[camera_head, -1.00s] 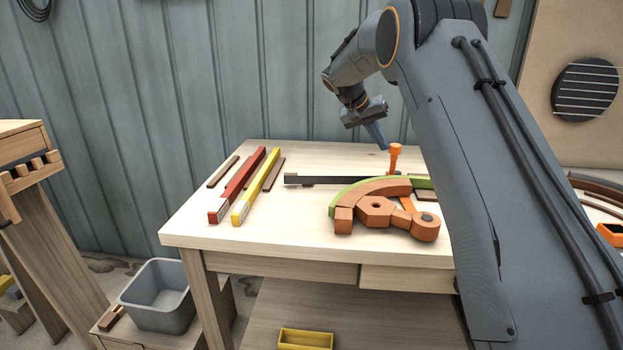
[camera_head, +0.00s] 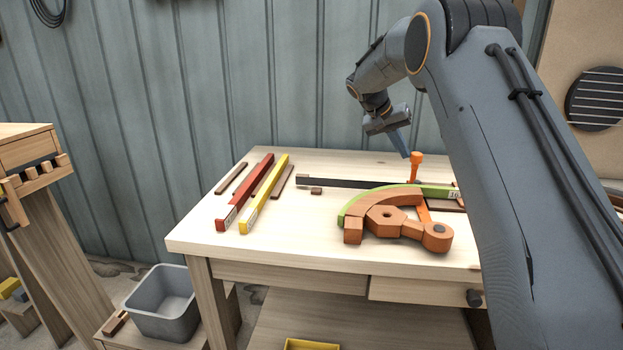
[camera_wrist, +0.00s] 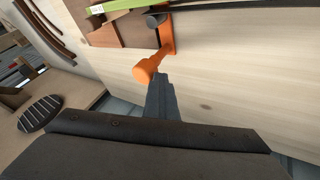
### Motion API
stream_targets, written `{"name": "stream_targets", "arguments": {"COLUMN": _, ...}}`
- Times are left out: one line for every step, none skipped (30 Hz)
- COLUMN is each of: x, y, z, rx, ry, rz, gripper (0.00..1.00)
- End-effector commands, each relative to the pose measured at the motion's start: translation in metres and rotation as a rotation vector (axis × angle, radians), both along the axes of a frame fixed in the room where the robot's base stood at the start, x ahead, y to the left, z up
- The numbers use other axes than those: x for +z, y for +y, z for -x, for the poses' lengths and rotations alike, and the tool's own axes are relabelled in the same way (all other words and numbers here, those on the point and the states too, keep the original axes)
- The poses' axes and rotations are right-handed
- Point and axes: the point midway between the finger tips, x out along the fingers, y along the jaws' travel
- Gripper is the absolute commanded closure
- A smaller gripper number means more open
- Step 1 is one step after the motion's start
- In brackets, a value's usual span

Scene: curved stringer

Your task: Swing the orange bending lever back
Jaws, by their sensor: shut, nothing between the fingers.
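The orange bending lever (camera_head: 415,168) stands at the bending form on the workbench. Its upright knob is at the back, and its arm runs forward under the green strip toward the round wooden pivot (camera_head: 437,236). In the wrist view the lever's knob (camera_wrist: 146,70) is just beyond my fingertips. My gripper (camera_head: 406,155) is shut and empty, pointing down just left of the knob; it also shows in the wrist view (camera_wrist: 159,80). Whether the fingers touch the knob I cannot tell. The green strip (camera_head: 400,189) lies along the curved wooden form (camera_head: 380,204).
Red (camera_head: 245,192) and yellow (camera_head: 264,194) bars and thin brown strips lie on the left of the workbench (camera_head: 290,250). A dark flat bar (camera_head: 340,183) lies behind the form. A grey bin (camera_head: 162,303) stands low at the left. The bench's front left is clear.

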Motion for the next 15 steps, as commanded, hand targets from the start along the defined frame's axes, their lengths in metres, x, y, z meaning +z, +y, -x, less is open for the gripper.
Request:
{"name": "stream_targets", "arguments": {"x": 0.001, "y": -0.009, "z": 0.0, "rx": -0.009, "ry": 0.0, "rz": 0.01, "gripper": 1.0}}
{"name": "stream_targets", "arguments": {"x": 0.001, "y": -0.007, "z": -0.001, "rx": -0.009, "ry": 0.0, "rz": 0.01, "gripper": 1.0}}
{"name": "stream_targets", "arguments": {"x": 0.0, "y": -0.004, "z": -0.002, "rx": -0.009, "ry": 0.0, "rz": 0.01, "gripper": 1.0}}
{"name": "stream_targets", "arguments": {"x": 0.0, "y": -0.001, "z": -0.003, "rx": -0.009, "ry": -0.001, "rz": 0.009, "gripper": 1.0}}
{"name": "stream_targets", "arguments": {"x": 0.001, "y": 0.004, "z": -0.004, "rx": -0.009, "ry": -0.001, "rz": 0.009, "gripper": 1.0}}
{"name": "stream_targets", "arguments": {"x": 0.001, "y": 0.011, "z": -0.006, "rx": -0.008, "ry": -0.002, "rz": 0.007, "gripper": 1.0}}
{"name": "stream_targets", "arguments": {"x": 0.0, "y": 0.017, "z": -0.008, "rx": -0.006, "ry": -0.002, "rz": 0.006, "gripper": 1.0}}
{"name": "stream_targets", "arguments": {"x": 0.0, "y": 0.024, "z": -0.009, "rx": -0.004, "ry": -0.002, "rz": 0.004, "gripper": 1.0}}
{"name": "stream_targets", "arguments": {"x": 0.0, "y": 0.034, "z": -0.011, "rx": -0.002, "ry": -0.002, "rz": 0.003, "gripper": 1.0}}
{"name": "stream_targets", "arguments": {"x": 0.003, "y": 0.039, "z": -0.012, "rx": -0.002, "ry": -0.003, "rz": 0.002, "gripper": 1.0}}
{"name": "stream_targets", "arguments": {"x": 0.011, "y": 0.043, "z": -0.01, "rx": -0.002, "ry": -0.007, "rz": 0.001, "gripper": 1.0}}
{"name": "stream_targets", "arguments": {"x": 0.019, "y": 0.049, "z": -0.008, "rx": -0.002, "ry": -0.007, "rz": 0.001, "gripper": 1.0}}
{"name": "stream_targets", "arguments": {"x": 0.025, "y": 0.054, "z": -0.008, "rx": 0.0, "ry": -0.007, "rz": 0.001, "gripper": 1.0}}
{"name": "stream_targets", "arguments": {"x": 0.03, "y": 0.058, "z": -0.006, "rx": 0.001, "ry": -0.007, "rz": 0.001, "gripper": 1.0}}
{"name": "stream_targets", "arguments": {"x": 0.036, "y": 0.064, "z": -0.005, "rx": 0.001, "ry": -0.006, "rz": 0.002, "gripper": 1.0}}
